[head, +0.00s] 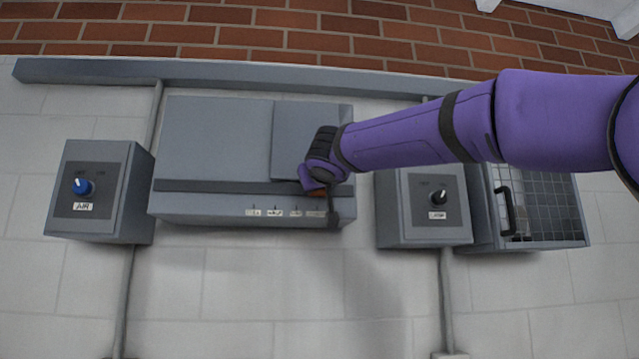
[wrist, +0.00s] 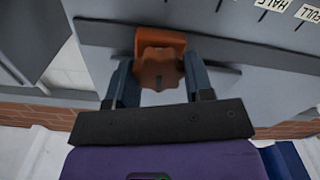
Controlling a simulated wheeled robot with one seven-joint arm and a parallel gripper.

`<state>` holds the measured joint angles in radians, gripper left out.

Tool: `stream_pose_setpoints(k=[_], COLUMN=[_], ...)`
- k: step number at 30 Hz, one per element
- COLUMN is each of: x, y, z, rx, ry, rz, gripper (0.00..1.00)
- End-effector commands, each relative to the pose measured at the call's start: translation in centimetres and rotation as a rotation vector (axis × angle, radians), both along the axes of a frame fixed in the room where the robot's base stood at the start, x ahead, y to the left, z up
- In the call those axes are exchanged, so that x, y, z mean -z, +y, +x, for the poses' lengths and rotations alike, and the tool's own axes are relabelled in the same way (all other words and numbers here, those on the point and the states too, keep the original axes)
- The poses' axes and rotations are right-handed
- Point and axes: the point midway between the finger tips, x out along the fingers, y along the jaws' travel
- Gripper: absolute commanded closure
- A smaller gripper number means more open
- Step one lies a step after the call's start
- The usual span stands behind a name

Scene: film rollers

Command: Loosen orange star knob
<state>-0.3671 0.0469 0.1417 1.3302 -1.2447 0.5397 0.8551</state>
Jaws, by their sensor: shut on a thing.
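The orange star knob (wrist: 160,68) sits between the two dark fingers of my gripper (wrist: 158,74) in the wrist view. The fingers are shut on its sides. An orange block behind the knob lies across a dark bar (wrist: 105,34). The knob's shaft is hidden.
A grey box with a blue knob (head: 83,186) marked AIR is at the left. A box with a black knob (head: 438,197) and a mesh-fronted box with a black handle (head: 506,211) are at the right. Labels (head: 275,212) line the wide box's lower front.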

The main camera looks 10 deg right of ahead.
Motion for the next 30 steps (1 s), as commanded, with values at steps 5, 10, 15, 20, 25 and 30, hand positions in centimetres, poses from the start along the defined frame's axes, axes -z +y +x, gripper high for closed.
stream_pose_setpoints(k=[5, 10, 15, 20, 25, 30], x=[0.08, 0.12, 0.18, 0.23, 0.31, 0.38], y=[0.08, 0.14, 0.15, 0.15, 0.19, 0.24], z=[0.01, 0.02, 0.04, 0.05, 0.05, 0.05], rx=[-0.001, 0.0, 0.001, 0.001, 0.0, 0.001], ry=[0.001, 0.001, 0.002, 0.002, 0.003, 0.003], rz=[-0.135, -0.295, -0.457, -0.61, -0.771, -0.932], gripper=[0.76, 0.76, 0.76, 0.76, 0.76, 0.76])
